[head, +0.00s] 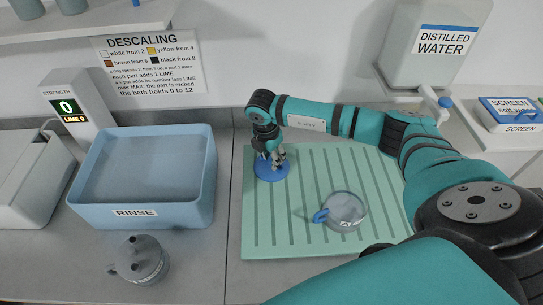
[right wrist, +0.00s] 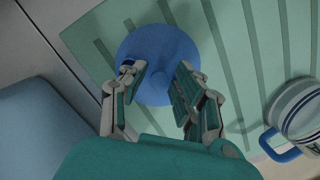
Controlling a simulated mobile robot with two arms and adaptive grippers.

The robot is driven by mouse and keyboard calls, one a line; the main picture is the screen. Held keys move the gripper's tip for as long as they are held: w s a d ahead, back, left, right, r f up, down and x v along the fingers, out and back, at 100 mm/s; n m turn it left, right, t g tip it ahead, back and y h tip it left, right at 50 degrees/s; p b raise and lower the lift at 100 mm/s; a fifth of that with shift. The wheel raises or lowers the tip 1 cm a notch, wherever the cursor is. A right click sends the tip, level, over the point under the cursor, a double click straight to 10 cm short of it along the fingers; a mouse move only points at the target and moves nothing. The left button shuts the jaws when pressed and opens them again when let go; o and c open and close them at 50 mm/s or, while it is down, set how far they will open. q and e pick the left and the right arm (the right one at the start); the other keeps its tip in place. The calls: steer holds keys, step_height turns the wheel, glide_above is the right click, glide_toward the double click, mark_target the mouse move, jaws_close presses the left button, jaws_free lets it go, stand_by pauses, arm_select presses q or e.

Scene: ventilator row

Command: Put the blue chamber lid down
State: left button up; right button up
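The blue chamber lid (head: 272,172) is a round disc at the left of the green ribbed mat (head: 330,245). It looks flat on the mat. In the right wrist view the lid (right wrist: 158,50) shows its round top, with a small raised knob in the middle. My right gripper (head: 274,162) is right over the lid, pointing down. In the wrist view its two fingers (right wrist: 158,80) stand apart on either side of the knob with a visible gap, so it is open. My left gripper is out of view.
A grey cup with a blue handle (head: 346,212) stands on the mat to the right of the lid. A blue rinse basin (head: 140,212) is left of the mat, with a grey lidded pot (head: 140,262) in front. A distilled water tank (head: 436,60) stands behind at the right.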

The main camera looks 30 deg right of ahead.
mark_target(268, 167)
steer(key=shift+o, duration=0.4)
steer(key=shift+r, duration=0.35)
step_height(268, 167, up, 12)
steer(key=a+b, duration=0.1)
steer(key=b, duration=0.3)
steer(key=shift+s+a+f, duration=0.2)
steer(key=shift+a+f, duration=0.05)
steer(key=shift+a, duration=0.15)
steer(key=shift+f, duration=0.1)
